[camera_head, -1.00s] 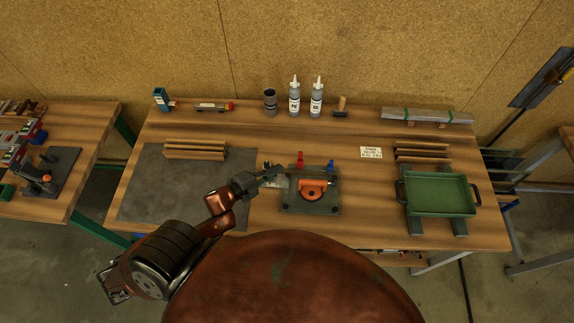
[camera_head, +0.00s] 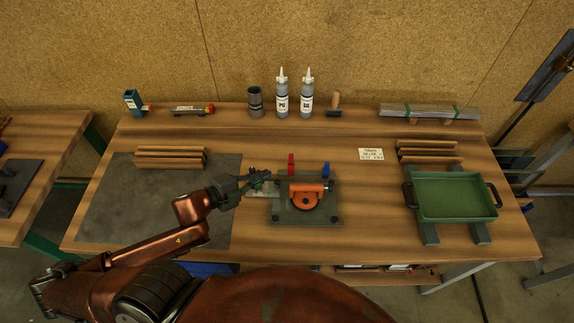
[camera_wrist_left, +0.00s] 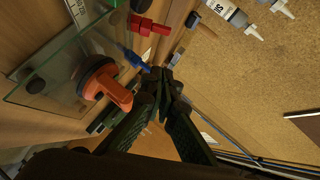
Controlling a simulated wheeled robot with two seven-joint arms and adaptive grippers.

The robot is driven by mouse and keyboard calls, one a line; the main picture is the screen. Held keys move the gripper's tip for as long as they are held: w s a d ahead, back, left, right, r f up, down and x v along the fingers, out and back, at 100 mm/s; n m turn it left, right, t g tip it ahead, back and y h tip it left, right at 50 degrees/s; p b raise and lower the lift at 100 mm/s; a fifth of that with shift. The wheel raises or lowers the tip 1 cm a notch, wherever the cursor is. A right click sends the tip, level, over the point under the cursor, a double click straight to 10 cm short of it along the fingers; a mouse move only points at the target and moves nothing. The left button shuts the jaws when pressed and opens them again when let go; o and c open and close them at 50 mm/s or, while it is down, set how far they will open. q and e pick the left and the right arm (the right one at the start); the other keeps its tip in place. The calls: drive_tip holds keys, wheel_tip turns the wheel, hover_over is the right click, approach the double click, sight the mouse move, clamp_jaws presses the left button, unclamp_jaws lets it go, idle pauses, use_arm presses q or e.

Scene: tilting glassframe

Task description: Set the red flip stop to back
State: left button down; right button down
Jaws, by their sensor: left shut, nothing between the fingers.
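The red flip stop (camera_head: 291,165) stands at the back edge of the glass fixture (camera_head: 275,212). It shows at the top of the left wrist view (camera_wrist_left: 146,25). A blue stop (camera_head: 326,169) is to its right and also shows in the wrist view (camera_wrist_left: 134,60). An orange suction-cup-like handle (camera_head: 306,198) sits on the fixture. My left gripper (camera_head: 268,176) is shut and empty, just left of the red stop, apart from it as far as I can tell. Its closed fingertips also fill the middle of the wrist view (camera_wrist_left: 164,80). My right gripper is not seen.
A dark mat (camera_head: 120,205) and stacked wood strips (camera_head: 170,157) lie to the left. Two bottles (camera_head: 281,95) and a dark cup (camera_head: 255,101) stand behind. A green tray (camera_head: 452,215) is at the right. Bare bench lies between fixture and tray.

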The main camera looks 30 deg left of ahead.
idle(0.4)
use_arm(q)
approach(291, 165)
drive_tip(key=w+d+r, duration=0.1)
drive_tip(key=w, duration=0.1)
drive_tip(key=w+d+r, duration=0.1)
drive_tip(key=d, duration=0.1)
drive_tip(key=shift+w+d+r+b, duration=0.15)
drive_tip(key=shift+w+d+b, duration=0.05)
drive_tip(key=shift+w+b, duration=0.2)
drive_tip(key=w, duration=0.1)
drive_tip(key=w+a+f, duration=0.1)
drive_tip(key=w+f, duration=0.1)
drive_tip(key=shift+w+a+f, duration=0.1)
drive_tip(key=shift+w+a, duration=0.15)
drive_tip(key=shift+w, duration=0.05)
